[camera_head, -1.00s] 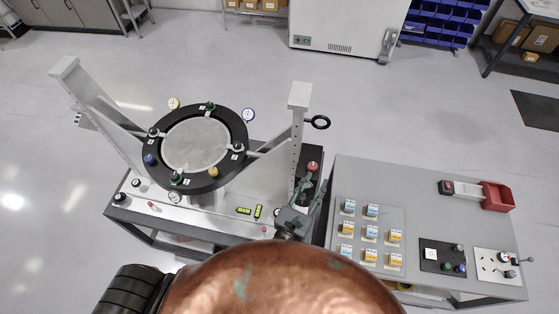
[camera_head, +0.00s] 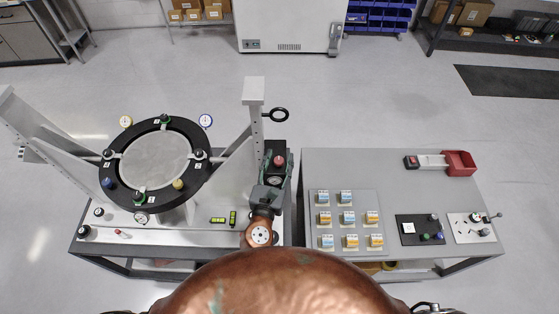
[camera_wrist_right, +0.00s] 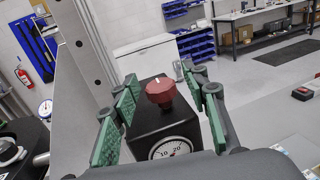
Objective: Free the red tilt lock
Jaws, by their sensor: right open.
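The red tilt lock (camera_head: 279,160) is a red knob on top of a black box at the mirror fixture's right post. In the right wrist view, the red knob (camera_wrist_right: 161,93) has a pale mark and stands above a dial gauge (camera_wrist_right: 171,149) on the black box (camera_wrist_right: 150,125). My right gripper (camera_head: 271,180) is just in front of it. In the wrist view the right gripper (camera_wrist_right: 168,102) is open, its green pads on either side of the knob with gaps. The round mirror (camera_head: 155,160) sits in a black ring between two posts. My left gripper is out of view.
A grey table (camera_head: 390,175) to the right carries a panel of switches (camera_head: 345,218), a black button box (camera_head: 420,229) and a red-ended holder (camera_head: 459,163). A black ring handle (camera_head: 276,115) sticks out from the right post.

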